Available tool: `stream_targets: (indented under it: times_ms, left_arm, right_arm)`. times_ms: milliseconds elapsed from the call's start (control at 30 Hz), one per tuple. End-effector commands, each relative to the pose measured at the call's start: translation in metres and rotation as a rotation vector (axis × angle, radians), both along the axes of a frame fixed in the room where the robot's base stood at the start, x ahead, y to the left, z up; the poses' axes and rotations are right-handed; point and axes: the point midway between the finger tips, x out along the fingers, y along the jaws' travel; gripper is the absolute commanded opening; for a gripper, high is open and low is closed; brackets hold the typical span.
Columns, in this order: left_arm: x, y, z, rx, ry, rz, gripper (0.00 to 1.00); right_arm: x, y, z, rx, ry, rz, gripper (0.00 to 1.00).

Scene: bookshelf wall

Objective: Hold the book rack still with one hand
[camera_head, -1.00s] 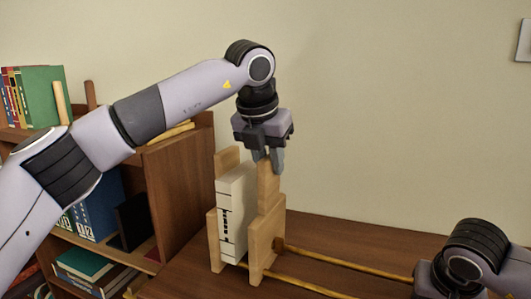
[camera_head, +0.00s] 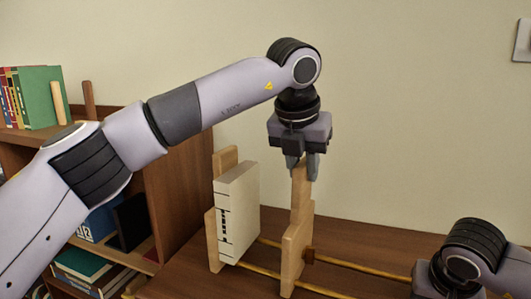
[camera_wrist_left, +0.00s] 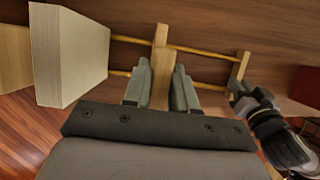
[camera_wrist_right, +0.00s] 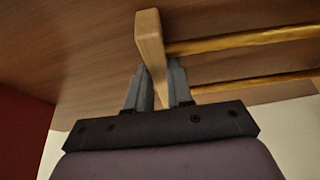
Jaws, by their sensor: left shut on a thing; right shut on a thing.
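The wooden book rack stands on the brown surface, with two yellowish rods (camera_head: 338,264) between its uprights. My left gripper (camera_head: 303,168) is shut on the rack's movable upright (camera_head: 297,232), from above. A white book (camera_head: 238,212) stands against the left end upright (camera_head: 213,238), apart from the gripped upright. The book also shows in the left wrist view (camera_wrist_left: 68,55). In the right wrist view, my right gripper (camera_wrist_right: 158,88) is shut on the rack's other end piece (camera_wrist_right: 150,40), where the rods meet it. In the head view that end is hidden or out of frame.
A brown bookshelf (camera_head: 185,185) with several books stands at the left. A dark red thing (camera_wrist_right: 22,140) shows at the left edge of the right wrist view. The surface between the rods is clear.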

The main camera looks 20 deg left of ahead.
Motion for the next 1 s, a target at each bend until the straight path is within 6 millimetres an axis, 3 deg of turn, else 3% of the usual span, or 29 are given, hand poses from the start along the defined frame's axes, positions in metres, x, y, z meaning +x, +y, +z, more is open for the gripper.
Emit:
stream_targets:
  times_ms: [600,800,833,900,933,1000]
  left_arm:
    - [-0.005,-0.047,0.002,-0.005,-0.004,-0.007,0.0]
    - [-0.005,-0.048,0.002,-0.004,-0.004,-0.006,0.0]
    - [-0.005,-0.048,0.002,-0.004,-0.004,-0.006,0.32]
    - [-0.005,-0.047,0.002,-0.004,-0.003,-0.005,0.55]
    - [-0.005,-0.047,0.002,-0.004,-0.003,-0.005,0.6]
    - [-0.005,-0.047,0.001,-0.003,-0.003,-0.003,0.6]
  right_arm:
    - [0.0,0.003,0.001,0.006,-0.002,0.006,0.0]
    - [0.0,0.003,0.001,0.006,-0.002,0.006,0.0]
    - [0.0,0.003,0.001,0.006,-0.002,0.006,0.0]
    - [0.0,0.003,0.001,0.006,-0.002,0.006,0.0]
    - [0.0,0.003,0.001,0.006,-0.003,0.006,0.0]
    - [0.0,0.003,0.001,0.005,-0.002,0.005,0.0]
